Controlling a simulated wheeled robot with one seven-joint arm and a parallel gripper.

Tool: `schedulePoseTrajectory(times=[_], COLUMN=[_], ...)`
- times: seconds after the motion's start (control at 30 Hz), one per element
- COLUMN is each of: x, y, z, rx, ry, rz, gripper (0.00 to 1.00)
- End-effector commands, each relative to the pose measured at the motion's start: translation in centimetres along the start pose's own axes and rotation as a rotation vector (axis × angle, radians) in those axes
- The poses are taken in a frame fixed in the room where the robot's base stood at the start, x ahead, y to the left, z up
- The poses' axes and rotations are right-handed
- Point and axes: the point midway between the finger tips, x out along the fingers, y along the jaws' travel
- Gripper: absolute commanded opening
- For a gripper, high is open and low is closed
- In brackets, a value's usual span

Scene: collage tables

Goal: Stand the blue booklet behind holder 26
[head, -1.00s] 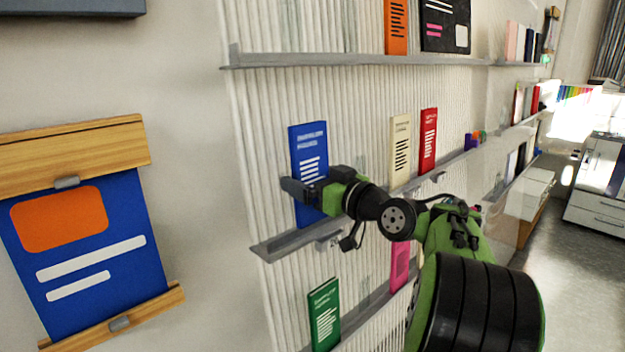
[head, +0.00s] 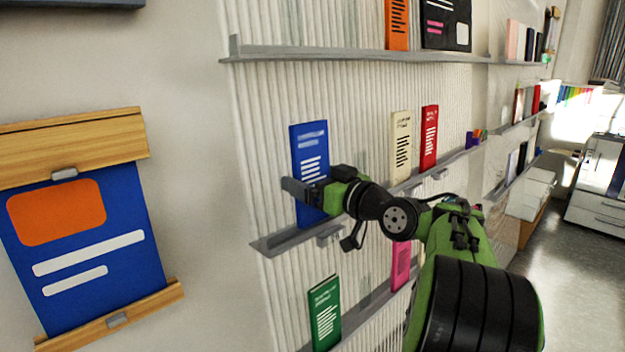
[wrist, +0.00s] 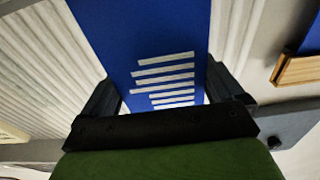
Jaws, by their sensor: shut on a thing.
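The blue booklet (head: 311,150) stands upright at the left end of the middle wall ledge (head: 278,241), with white print on its front. My gripper (head: 300,188) is shut on it, across its lower half. In the wrist view the booklet (wrist: 150,35) fills the space between the two dark fingers (wrist: 163,95). Its bottom edge is close to the ledge; I cannot tell whether it touches. A small grey holder tag (head: 329,237) is on the ledge front below the booklet. Its number is not readable, so I cannot tell if it is holder 26.
A cream booklet (head: 400,146) and a red booklet (head: 429,138) stand farther right on the same ledge. A green booklet (head: 324,312) and a pink one (head: 401,264) are below. An upper ledge (head: 350,57) runs overhead. A blue poster (head: 90,250) hangs at left.

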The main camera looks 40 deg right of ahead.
Motion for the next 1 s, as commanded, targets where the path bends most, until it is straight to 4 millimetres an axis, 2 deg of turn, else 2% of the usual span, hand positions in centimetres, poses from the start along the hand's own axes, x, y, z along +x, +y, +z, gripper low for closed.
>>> schedulePoseTrajectory(times=[0.33,0.7,1.0], x=[0.0,-0.1,-0.1], y=[0.0,0.0,0.0], z=[0.1,1.2,1.1], rx=[-0.001,-0.002,-0.002], ry=[0.001,0.001,0.001], rz=[0.0,-0.001,0.0], gripper=[0.61,0.61,0.61])
